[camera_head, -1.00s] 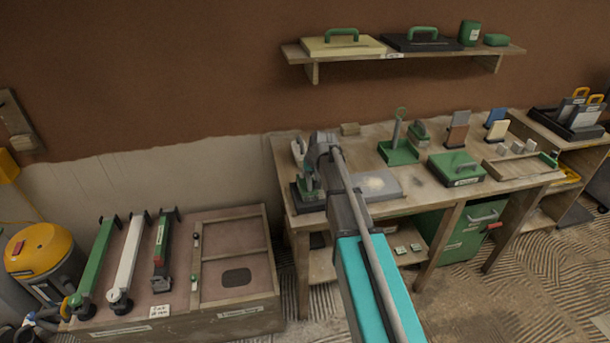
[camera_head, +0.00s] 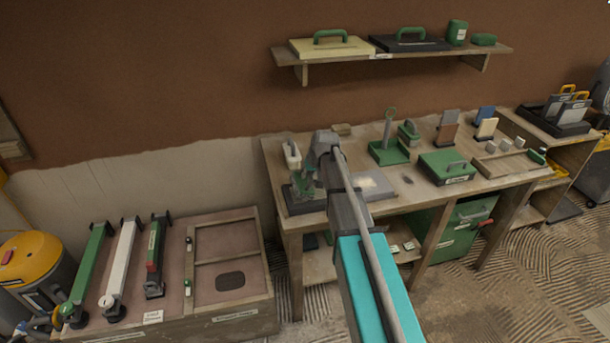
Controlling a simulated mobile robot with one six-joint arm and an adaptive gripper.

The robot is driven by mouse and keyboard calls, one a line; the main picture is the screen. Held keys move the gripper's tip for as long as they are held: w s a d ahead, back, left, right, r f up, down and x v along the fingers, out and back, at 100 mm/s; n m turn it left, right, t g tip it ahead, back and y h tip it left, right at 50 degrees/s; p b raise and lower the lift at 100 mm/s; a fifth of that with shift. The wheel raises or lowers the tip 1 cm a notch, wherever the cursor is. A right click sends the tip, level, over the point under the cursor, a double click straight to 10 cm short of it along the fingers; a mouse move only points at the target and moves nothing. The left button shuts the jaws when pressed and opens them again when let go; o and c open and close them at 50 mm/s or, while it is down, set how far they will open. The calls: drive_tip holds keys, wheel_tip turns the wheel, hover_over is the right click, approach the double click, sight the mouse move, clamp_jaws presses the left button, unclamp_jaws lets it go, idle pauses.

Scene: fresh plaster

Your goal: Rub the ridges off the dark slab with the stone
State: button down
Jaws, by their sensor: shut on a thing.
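The dark slab (camera_head: 304,207) lies at the left end of the workbench, with its near edge showing and much of its top hidden by my gripper. My gripper (camera_head: 305,187) is over the slab, pointing down. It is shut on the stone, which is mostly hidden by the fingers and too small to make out. I cannot tell whether the stone touches the slab. Any ridges on the slab are too small to see.
A grey slab with a pale patch (camera_head: 382,191) lies right of my arm on the workbench (camera_head: 408,205). A white holder (camera_head: 292,154) stands behind the dark slab. A green box (camera_head: 447,168) and a green tray (camera_head: 389,152) stand further right. A shelf (camera_head: 400,54) hangs above.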

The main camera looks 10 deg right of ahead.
drive_tip(key=shift+w+d, duration=0.1)
idle(0.3)
drive_tip(key=shift+d, duration=1.65)
drive_tip(key=shift+d+f, duration=0.1)
drive_tip(key=shift+d, duration=1.6)
drive_tip(key=shift+a, duration=1.75)
